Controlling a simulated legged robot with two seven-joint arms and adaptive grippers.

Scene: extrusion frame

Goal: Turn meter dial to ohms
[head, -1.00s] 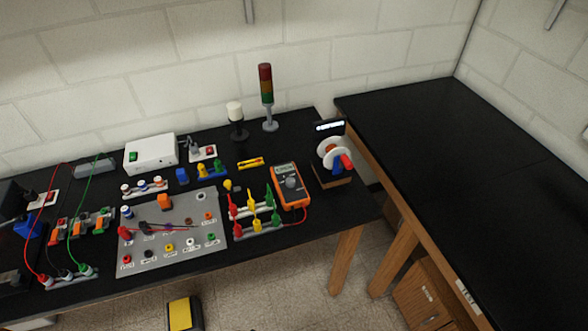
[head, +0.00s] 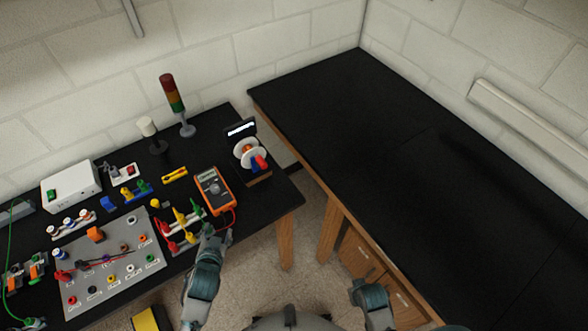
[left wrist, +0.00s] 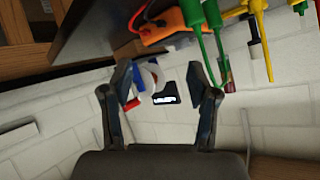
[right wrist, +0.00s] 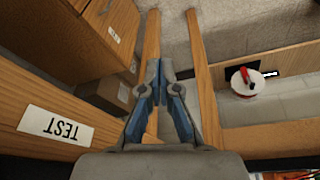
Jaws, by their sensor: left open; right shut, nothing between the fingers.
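The orange multimeter (head: 228,204) lies near the right end of the black bench, with its grey dial (head: 214,188) facing up below a small display. Its orange edge also shows at the top of the left wrist view (left wrist: 178,26); the dial setting is too small to read. My left gripper (head: 214,232) is at the bench's front edge, just below the meter and beside the colored clips. In the left wrist view its fingers (left wrist: 163,78) are apart and empty. My right gripper (right wrist: 160,64) is shut and empty, away from the meter and in front of the right table's wooden parts.
A rack of red, yellow and green clips (head: 182,232) stands left of the meter, close to my left gripper. A spool device (head: 250,155) stands behind right. A red lead runs from the meter. The right black table (head: 400,160) is bare.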

